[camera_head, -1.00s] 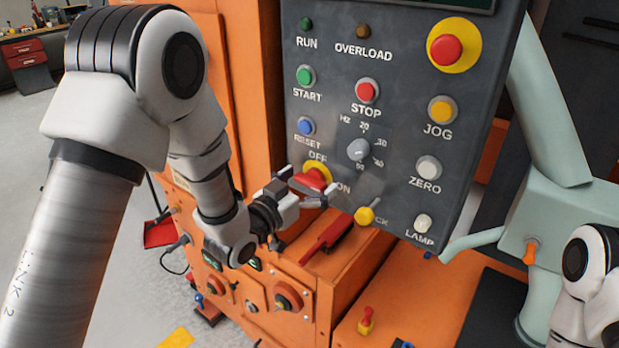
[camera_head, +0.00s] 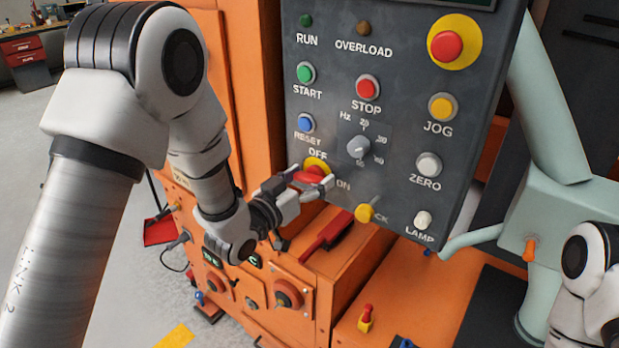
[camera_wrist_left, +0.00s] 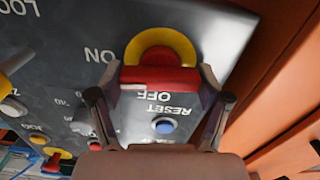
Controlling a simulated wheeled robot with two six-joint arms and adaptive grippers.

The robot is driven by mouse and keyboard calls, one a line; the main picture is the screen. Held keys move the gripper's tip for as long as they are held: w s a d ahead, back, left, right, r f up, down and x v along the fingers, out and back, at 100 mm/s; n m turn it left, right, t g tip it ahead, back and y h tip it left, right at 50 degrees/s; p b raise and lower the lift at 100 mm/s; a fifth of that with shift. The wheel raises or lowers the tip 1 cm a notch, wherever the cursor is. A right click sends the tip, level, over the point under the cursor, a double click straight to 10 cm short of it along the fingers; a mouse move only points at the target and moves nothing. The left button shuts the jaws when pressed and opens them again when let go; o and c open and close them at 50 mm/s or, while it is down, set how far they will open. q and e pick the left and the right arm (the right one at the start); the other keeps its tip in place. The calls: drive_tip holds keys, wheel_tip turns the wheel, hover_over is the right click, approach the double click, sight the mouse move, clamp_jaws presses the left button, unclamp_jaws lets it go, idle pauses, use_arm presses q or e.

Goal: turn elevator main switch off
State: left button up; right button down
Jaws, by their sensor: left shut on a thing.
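The main switch (camera_head: 311,175) is a red rotary handle on a yellow round plate, low on the left of the grey control panel (camera_head: 402,148), between the OFF and ON labels. My left gripper (camera_head: 307,185) is at the switch, with its fingers on the red handle. In the left wrist view the red handle (camera_wrist_left: 158,78) lies between the two fingertips, below the yellow plate in that picture, with the OFF label close by. The left gripper is shut on this handle. The right gripper does not show; only part of my right arm is at the lower right.
Beside the switch are the blue RESET button (camera_head: 305,123), the grey Hz knob (camera_head: 358,147) and a yellow knob (camera_head: 364,213). A red emergency button (camera_head: 446,46) is at the upper right. The orange cabinet (camera_head: 255,90) stands behind the panel.

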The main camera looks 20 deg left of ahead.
use_arm(q)
drive_tip(key=n, duration=0.8)
drive_tip(key=shift+a+p, duration=0.1)
drive_tip(key=shift+p, duration=0.2)
drive_tip(key=n, duration=0.4)
drive_tip(key=shift+p, duration=0.4)
drive_tip(key=n, duration=0.4)
drive_tip(key=shift+w+f+p, duration=0.1)
drive_tip(key=shift+f+p, duration=0.05)
drive_tip(key=shift+p, duration=0.2)
drive_tip(key=shift+n, duration=0.4)
drive_tip(key=o, duration=1.1)
